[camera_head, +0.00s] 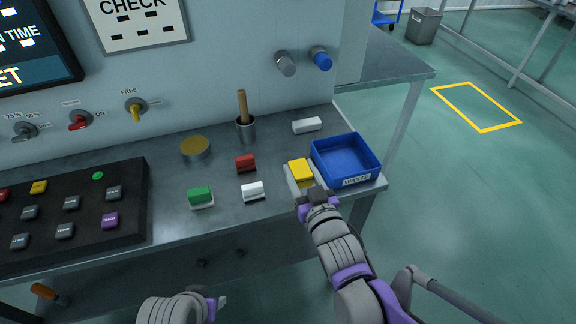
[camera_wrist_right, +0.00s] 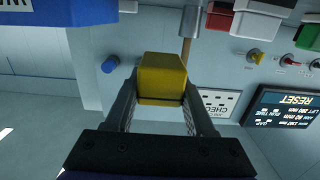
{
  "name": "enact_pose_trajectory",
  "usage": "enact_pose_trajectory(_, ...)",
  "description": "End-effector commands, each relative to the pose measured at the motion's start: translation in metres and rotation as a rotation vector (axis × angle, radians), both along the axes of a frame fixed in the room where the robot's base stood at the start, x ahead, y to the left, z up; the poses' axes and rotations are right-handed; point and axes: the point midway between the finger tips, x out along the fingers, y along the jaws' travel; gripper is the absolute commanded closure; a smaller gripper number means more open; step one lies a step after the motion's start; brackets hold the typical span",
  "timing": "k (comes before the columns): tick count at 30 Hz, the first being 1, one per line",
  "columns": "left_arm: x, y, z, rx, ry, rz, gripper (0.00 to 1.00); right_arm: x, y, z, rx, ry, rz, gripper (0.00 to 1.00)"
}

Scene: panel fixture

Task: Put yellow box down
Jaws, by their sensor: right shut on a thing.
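The yellow box (camera_head: 300,169) is near the front right of the grey counter, just left of the blue waste bin. My right gripper (camera_head: 304,188) is shut on it; in the right wrist view the yellow box (camera_wrist_right: 162,78) sits between the two fingers (camera_wrist_right: 160,100). I cannot tell from the head view whether its underside touches the counter. My left gripper (camera_head: 215,303) shows only in part at the bottom edge, below the counter front, and its jaws are unclear.
The blue waste bin (camera_head: 345,158) stands at the counter's right end. A white box (camera_head: 253,191), red box (camera_head: 246,163) and green box (camera_head: 200,196) stand to the left. A holder with a wooden handle (camera_head: 244,128) and a white block (camera_head: 306,125) are behind.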

Motion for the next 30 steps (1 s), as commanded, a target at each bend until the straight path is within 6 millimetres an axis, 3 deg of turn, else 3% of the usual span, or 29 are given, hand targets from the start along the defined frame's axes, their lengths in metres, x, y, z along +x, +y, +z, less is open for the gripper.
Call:
enact_pose_trajectory(3,0.000,0.000,-0.005,0.000,0.002,0.000,0.50,0.031,0.010,-0.001,0.001,0.000,0.001,1.00)
enact_pose_trajectory(11,0.001,0.000,-0.010,0.000,0.004,0.000,0.50,0.082,0.027,-0.001,0.001,0.000,0.001,1.00)
enact_pose_trajectory(15,0.002,0.000,-0.021,0.000,0.007,0.000,0.50,0.081,0.026,-0.024,0.001,0.001,0.000,1.00)
enact_pose_trajectory(22,0.002,0.000,-0.027,0.000,0.009,0.000,0.50,0.080,0.026,-0.039,0.000,0.000,0.000,1.00)
enact_pose_trajectory(30,0.004,0.000,-0.044,0.000,0.015,0.000,0.50,0.084,0.027,-0.072,0.001,0.001,0.000,1.00)
